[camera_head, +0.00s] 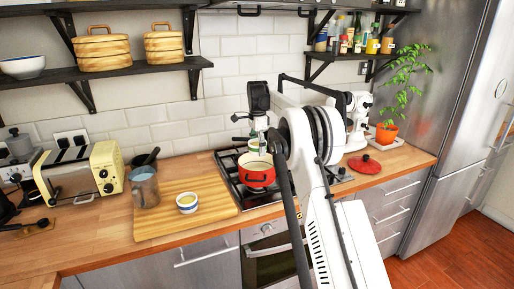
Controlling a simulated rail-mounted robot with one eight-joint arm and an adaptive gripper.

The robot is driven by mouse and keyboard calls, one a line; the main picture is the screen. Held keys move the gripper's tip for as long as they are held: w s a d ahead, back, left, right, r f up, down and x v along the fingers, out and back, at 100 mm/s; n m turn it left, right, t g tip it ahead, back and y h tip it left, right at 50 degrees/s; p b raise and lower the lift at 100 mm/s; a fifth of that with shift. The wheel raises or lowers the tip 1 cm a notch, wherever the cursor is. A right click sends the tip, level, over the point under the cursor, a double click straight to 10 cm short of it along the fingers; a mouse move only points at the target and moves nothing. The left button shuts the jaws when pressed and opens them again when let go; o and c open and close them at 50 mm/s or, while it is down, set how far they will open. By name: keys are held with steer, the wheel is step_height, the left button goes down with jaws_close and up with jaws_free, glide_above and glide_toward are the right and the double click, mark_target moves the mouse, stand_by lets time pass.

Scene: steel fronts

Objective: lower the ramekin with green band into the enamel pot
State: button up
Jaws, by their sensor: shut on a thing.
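The red enamel pot (257,180) stands without a lid on the stove. My gripper (261,136) points down above it and is shut on the small pale ramekin (253,147). The ramekin is at or just above the pot's opening. Its lower edge is close to the rim, and I cannot tell whether they touch. A greenish patch shows near the ramekin, but it is too small to read as its band for certain. My arm covers the right side of the stove.
A second ramekin with a blue band (187,203) sits on the wooden board (160,222), left of the stove. A grey jug (145,187) stands behind it. A red lid (366,164) lies on the counter at the right, near a potted plant (387,133).

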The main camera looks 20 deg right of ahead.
stand_by(0.4)
steer(key=shift+f+b, duration=2)
steer(key=shift+f, duration=1.5)
steer(key=shift+f+b, duration=1.35)
steer(key=shift+f, duration=1.15)
stand_by(0.3)
steer(key=o, duration=1.4)
step_height(320, 180, up, 12)
steer(key=shift+r, duration=0.1)
